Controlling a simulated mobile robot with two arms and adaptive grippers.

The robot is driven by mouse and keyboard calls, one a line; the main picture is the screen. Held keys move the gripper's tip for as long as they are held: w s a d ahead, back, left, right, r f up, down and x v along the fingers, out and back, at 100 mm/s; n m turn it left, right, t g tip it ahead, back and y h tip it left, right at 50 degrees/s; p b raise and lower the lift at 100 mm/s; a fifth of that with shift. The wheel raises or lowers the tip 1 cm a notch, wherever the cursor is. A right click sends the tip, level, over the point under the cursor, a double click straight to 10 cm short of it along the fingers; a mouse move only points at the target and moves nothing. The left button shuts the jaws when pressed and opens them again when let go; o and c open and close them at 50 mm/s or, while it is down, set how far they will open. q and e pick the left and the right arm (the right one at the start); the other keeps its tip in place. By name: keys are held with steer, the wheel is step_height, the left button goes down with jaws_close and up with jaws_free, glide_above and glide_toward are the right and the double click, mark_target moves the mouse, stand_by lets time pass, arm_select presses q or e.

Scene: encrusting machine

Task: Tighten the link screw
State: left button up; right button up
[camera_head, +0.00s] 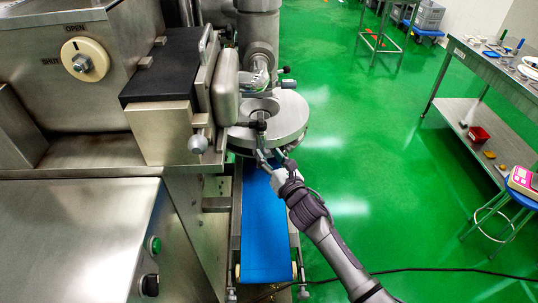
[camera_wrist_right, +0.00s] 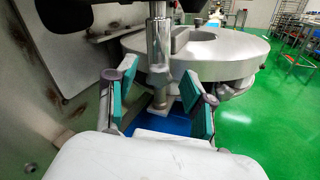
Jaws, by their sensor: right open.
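My right gripper (camera_head: 272,158) reaches up from the lower right to the front of the round metal disc (camera_head: 290,118) on the encrusting machine. In the right wrist view the gripper (camera_wrist_right: 160,90) is open, with its two teal pads apart and nothing gripped. A vertical silver rod (camera_wrist_right: 159,50), which looks like the link screw, stands beyond the pads and between them in the picture. I cannot tell how far its lower end is from the pads. In the head view a dark knob (camera_head: 258,125) sits just above the fingertips. My left gripper is out of view.
The machine's metal housing (camera_head: 80,240) fills the left side. A blue conveyor belt (camera_head: 265,235) runs below the gripper. A steel table (camera_head: 490,70) and a blue stool (camera_head: 524,194) stand at the right. Green floor between them is mostly clear, with a black cable crossing it.

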steer(key=shift+w+a, duration=0.1)
steer(key=shift+w, duration=0.1)
jaws_close()
